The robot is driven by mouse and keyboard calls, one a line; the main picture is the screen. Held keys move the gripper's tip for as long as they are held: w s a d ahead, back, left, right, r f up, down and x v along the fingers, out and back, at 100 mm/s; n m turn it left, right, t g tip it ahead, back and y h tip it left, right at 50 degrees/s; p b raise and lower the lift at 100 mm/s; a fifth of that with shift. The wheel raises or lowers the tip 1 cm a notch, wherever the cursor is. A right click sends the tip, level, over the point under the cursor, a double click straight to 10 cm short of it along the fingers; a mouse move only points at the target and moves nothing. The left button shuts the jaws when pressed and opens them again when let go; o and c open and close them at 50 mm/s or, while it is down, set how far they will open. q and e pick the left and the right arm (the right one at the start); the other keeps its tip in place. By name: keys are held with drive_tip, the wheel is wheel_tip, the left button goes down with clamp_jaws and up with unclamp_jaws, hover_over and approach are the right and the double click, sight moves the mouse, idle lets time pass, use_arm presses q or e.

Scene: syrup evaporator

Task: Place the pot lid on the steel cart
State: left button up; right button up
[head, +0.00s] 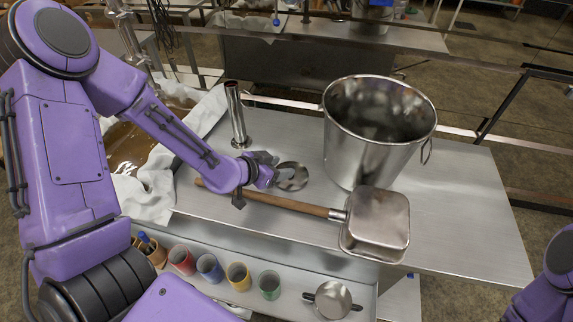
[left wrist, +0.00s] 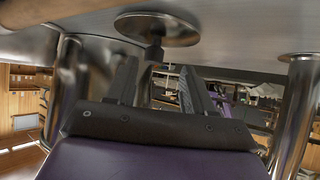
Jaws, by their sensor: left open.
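The pot lid (head: 293,178) is a small round steel disc with a dark knob. It appears to lie flat, knob up, on the steel cart (head: 455,215), whose broad top fills the middle of the head view. The lid also shows in the left wrist view (left wrist: 157,27), with its knob towards the gripper. My left gripper (head: 272,172) is beside the lid and hides its left part. In the left wrist view its two fingers (left wrist: 157,75) are apart, with the knob around their tips and not gripped. My right gripper is out of view.
A steel bucket (head: 375,150) and a long-handled steel scoop (head: 376,220) stand near the lid. The scoop's wooden handle (head: 285,202) runs just in front of it. A steel cylinder (head: 236,115) stands behind. Colored cups (head: 239,276) and a small pot (head: 333,300) sit on the front shelf. The cart's right end is clear.

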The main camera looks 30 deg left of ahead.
use_arm(q)
drive_tip(key=p+v, duration=0.1)
drive_tip(key=v, duration=0.4)
drive_tip(key=shift+w+r, duration=0.1)
drive_tip(key=shift+r, duration=0.1)
drive_tip(key=p+v, duration=0.3)
drive_tip(key=p, duration=0.1)
drive_tip(key=shift+s+f, duration=0.1)
drive_tip(key=shift+s, duration=0.1)
